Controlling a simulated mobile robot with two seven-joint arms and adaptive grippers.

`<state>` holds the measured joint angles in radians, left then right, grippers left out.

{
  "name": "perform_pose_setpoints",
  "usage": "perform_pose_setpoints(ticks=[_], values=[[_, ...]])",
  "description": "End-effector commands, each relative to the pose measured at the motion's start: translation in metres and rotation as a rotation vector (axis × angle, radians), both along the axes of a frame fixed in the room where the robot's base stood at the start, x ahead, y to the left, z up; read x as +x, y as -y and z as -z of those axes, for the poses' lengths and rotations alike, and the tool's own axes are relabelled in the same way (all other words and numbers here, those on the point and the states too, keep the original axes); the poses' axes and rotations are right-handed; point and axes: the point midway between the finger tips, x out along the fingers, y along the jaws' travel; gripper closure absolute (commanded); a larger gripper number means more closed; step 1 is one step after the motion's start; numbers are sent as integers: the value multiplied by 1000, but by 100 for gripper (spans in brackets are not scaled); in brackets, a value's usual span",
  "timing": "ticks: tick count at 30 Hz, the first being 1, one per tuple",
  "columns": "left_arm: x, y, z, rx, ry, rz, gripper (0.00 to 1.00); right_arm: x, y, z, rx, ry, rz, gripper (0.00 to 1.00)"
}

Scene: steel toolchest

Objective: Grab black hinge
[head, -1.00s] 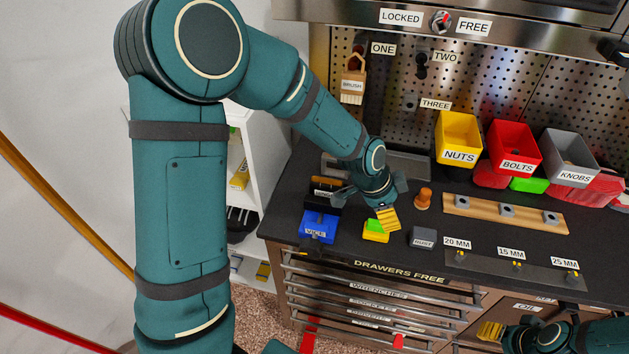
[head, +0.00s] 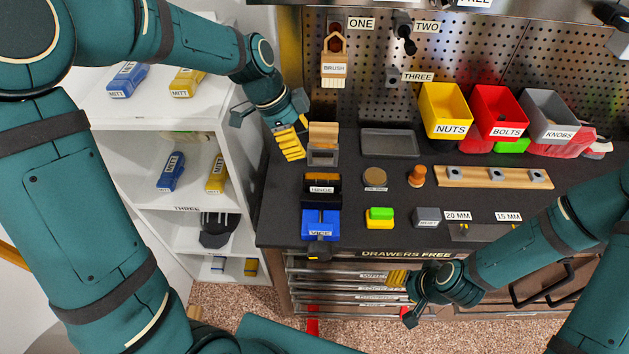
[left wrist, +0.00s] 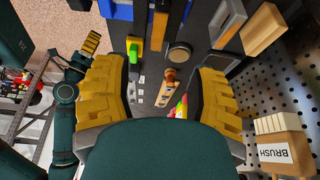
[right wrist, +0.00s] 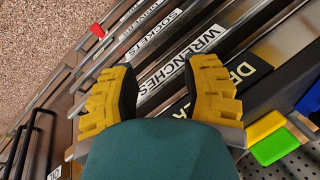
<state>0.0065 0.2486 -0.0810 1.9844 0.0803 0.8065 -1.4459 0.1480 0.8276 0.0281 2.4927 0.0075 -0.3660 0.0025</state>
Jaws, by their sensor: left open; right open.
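The black hinge (head: 321,192), labelled HINGE, stands at the left of the dark worktop, directly behind the blue vice (head: 320,224). An orange-brown strip shows along its upper part. In the left wrist view the hinge is cut by the top edge and hard to make out, beside the blue vice (left wrist: 118,10). My left gripper (head: 290,144) is open and empty, above the worktop's left edge, behind and left of the hinge. My right gripper (head: 397,279) is open and empty in front of the drawers, right of and nearer than the hinge.
A wooden block in a grey holder (head: 323,155) stands behind the hinge. A round tin (head: 375,178), a green-and-yellow block (head: 379,217) and a grey tray (head: 390,143) lie to its right. The brush (head: 334,70) hangs on the pegboard. White shelves (head: 180,125) border the left.

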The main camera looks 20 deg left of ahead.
Motion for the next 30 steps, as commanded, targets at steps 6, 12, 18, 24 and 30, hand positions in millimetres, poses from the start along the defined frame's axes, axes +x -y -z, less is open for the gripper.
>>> perform_pose_setpoints(ticks=[6, 12, 18, 24, 30], values=[[2, 14, 33, 0, -6, 5, 43, 0, 0, 2, 0, 0, 0, 53], [6, 26, 65, 0, -5, 3, 43, 0, 0, 3, 0, 0, 0, 53], [8, 31, 78, 0, -2, 1, 43, 0, 0, 3, -1, 0, -1, 53], [9, 40, 99, 0, -6, 2, 43, 0, 0, 1, 0, 0, -1, 53], [12, 49, 122, 0, -4, 2, 43, 0, 0, 0, 0, 0, -1, 53]])
